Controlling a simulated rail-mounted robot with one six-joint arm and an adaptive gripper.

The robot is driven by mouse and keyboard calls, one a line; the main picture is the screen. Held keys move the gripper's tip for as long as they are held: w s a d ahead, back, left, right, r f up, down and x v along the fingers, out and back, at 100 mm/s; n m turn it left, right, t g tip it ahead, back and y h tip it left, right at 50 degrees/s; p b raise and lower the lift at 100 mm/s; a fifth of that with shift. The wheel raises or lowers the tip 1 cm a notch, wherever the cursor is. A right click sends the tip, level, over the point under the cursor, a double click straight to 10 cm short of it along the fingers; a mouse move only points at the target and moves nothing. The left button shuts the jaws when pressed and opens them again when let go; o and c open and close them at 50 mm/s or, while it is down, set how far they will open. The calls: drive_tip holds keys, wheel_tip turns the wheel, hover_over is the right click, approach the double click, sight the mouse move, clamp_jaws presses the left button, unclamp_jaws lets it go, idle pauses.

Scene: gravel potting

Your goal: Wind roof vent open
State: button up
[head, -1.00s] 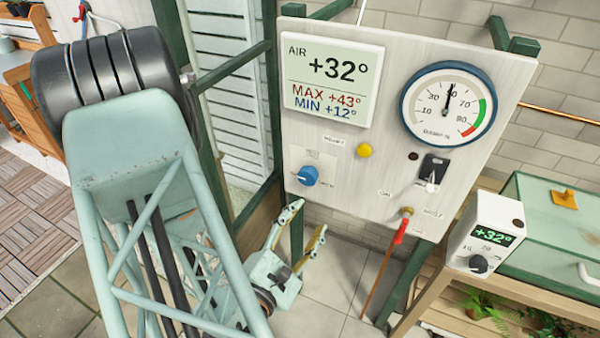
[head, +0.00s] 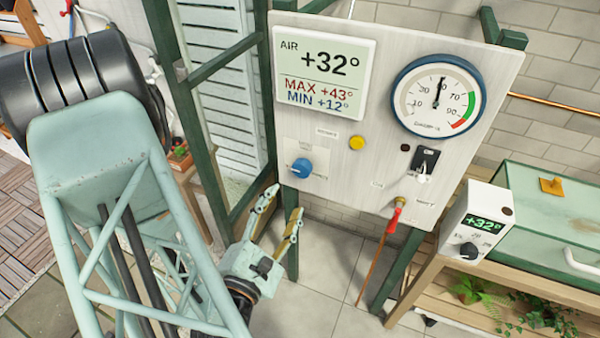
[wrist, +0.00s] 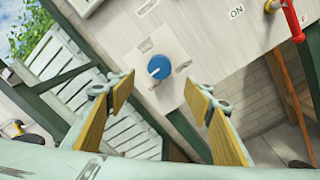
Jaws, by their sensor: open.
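A round blue knob (head: 301,168) with a pale pointer mark sits on a small plate low on the left of the pale control panel (head: 330,130). It also shows in the wrist view (wrist: 159,67), just beyond and between the fingertips. My gripper (head: 283,203) is open and empty, below and slightly left of the knob in the head view. In the wrist view my gripper (wrist: 159,84) has its two fingers spread either side of the knob, apart from it. The small lettering around the knob is too blurred to read. I cannot make out the roof vent.
The panel also bears an air display (head: 325,72), a round dial (head: 438,97), a yellow button (head: 357,143), a toggle switch (head: 425,165) and a red-handled valve (head: 394,220). A white thermostat box (head: 474,222) stands at right. Green posts flank the panel.

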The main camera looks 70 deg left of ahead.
sight(301, 172)
drive_tip(key=shift+x, duration=6.5)
drive_tip(key=c, duration=0.9)
drive_tip(key=shift+o, duration=0.2)
